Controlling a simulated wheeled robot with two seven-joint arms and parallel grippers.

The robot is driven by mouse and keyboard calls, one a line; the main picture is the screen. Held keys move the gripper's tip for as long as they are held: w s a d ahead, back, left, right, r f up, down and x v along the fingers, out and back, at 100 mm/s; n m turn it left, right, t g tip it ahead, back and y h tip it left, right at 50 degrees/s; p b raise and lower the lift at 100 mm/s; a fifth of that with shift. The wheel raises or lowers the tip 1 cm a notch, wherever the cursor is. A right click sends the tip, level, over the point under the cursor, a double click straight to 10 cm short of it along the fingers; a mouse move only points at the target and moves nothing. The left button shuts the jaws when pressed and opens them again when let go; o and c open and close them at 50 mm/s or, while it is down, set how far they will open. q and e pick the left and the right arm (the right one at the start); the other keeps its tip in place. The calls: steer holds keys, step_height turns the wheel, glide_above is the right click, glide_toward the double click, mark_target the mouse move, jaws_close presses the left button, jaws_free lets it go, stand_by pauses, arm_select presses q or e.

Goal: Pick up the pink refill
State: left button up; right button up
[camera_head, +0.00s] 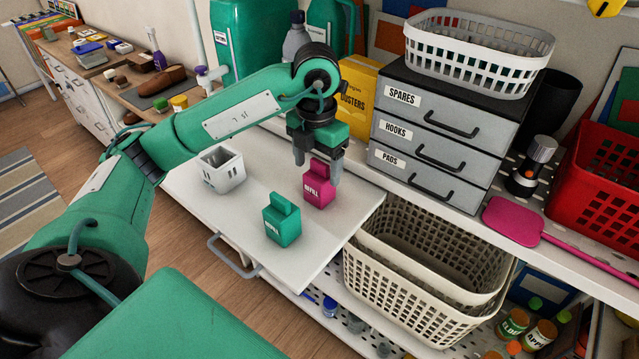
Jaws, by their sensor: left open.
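The pink refill (319,188) stands upright on the white pull-out board (310,249). My left gripper (318,174) points down over it, open, with a grey finger on either side of its upper part. I cannot tell whether the fingers touch it. A green refill (282,222) of similar shape stands on the board, nearer and to the left. My right gripper is not in view.
A grey drawer unit (432,142) and a yellow box (357,98) stand behind to the right. Cream baskets (425,275) sit below the board's right edge.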

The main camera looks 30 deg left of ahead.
mark_target(319, 173)
arm_select(q)
steer(key=shift+w+d+f, duration=0.1)
steer(key=shift+f, duration=0.45)
steer(key=f, duration=0.1)
steer(key=f+p, duration=0.2)
steer(key=shift+w+f, duration=0.2)
steer(key=shift+w, duration=0.05)
steer(key=shift+f, duration=0.25)
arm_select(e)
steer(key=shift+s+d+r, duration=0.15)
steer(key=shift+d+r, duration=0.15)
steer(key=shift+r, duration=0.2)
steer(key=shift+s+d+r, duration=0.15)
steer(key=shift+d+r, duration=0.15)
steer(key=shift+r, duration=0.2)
arm_select(q)
steer(key=c, duration=1.1)
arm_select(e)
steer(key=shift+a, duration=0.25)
